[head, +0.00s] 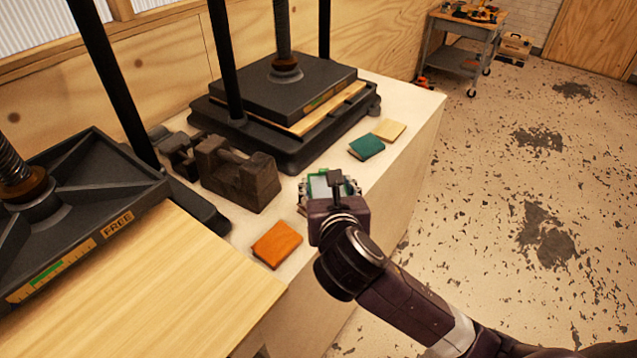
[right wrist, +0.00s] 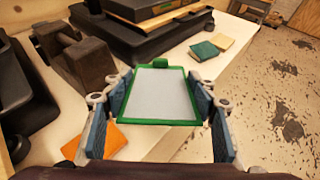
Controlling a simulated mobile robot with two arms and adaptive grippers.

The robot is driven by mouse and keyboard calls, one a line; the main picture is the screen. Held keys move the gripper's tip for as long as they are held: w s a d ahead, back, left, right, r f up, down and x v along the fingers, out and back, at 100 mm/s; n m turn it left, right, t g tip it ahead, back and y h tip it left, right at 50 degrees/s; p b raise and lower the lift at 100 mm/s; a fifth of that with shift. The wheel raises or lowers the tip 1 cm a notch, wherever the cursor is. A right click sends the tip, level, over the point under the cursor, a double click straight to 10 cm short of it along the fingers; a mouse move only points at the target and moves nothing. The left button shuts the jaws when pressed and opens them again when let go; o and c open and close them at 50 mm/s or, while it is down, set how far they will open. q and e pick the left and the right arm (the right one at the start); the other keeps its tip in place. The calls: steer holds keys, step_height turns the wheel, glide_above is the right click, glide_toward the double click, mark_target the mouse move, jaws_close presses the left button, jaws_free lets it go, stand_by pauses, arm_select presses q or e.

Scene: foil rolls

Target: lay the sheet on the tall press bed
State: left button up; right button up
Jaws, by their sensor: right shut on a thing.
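My right gripper (head: 332,186) is over the light bench, shut on a pale grey sheet with a green rim (right wrist: 158,95). In the right wrist view the sheet lies between the blue finger pads, with a small green tab at its far edge. In the head view the sheet (head: 319,187) is partly hidden by my wrist. A press (head: 75,215) marked FREE stands at the left, with a pale wooden bed (head: 150,290) reaching forward. A second press (head: 285,90) stands farther back, its dark plate down over a thin wooden board. My left gripper is out of view.
An orange block (head: 277,244) lies on the bench (head: 415,112) near my wrist. A green block (head: 366,146) and a yellow block (head: 388,130) lie beyond. A dark metal weight (head: 240,175) stands between the presses. Open floor is at the right, with a cart (head: 465,40) behind.

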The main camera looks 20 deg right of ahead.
steer(key=w+d+r+n+y, duration=0.1)
steer(key=w+r, duration=0.2)
steer(key=w, duration=0.4)
steer(key=w+d+r+n+y, duration=0.1)
steer(key=w+r+y, duration=0.1)
steer(key=w+r, duration=0.2)
steer(key=w, duration=0.2)
steer(key=shift+w+d+n, duration=0.3)
steer(key=shift+w+n, duration=0.05)
steer(key=shift+n, duration=0.05)
step_height(320, 180, down, 16)
steer(key=shift+f, duration=0.1)
steer(key=shift+f+p, duration=0.65)
steer(key=shift+f, duration=1.05)
steer(key=shift+f, duration=0.15)
steer(key=o, duration=1.3)
